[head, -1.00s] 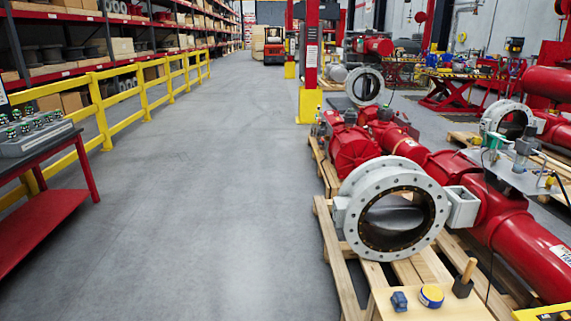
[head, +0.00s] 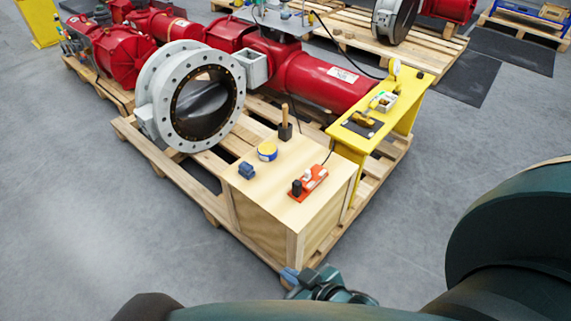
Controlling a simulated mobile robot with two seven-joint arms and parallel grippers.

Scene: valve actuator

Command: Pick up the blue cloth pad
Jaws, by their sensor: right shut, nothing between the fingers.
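The blue cloth pad (head: 246,171) is a small, crumpled-looking dark blue piece. It lies on top of the light wooden crate (head: 275,213), near its left edge. My right gripper (head: 291,277) shows at the bottom of the head view, in front of the crate's lower front corner in the picture. It is shut and empty, apart from the pad. My arm links hide part of the lower picture. My left gripper is not in view.
A blue-and-yellow tin (head: 267,151), a wooden-handled tool in a dark holder (head: 285,127) and a red tray (head: 308,182) share the crate top. A yellow stand (head: 397,117) is to its right. The crate stands on a pallet (head: 160,155) beside the valve (head: 190,100). Grey floor lies open at left.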

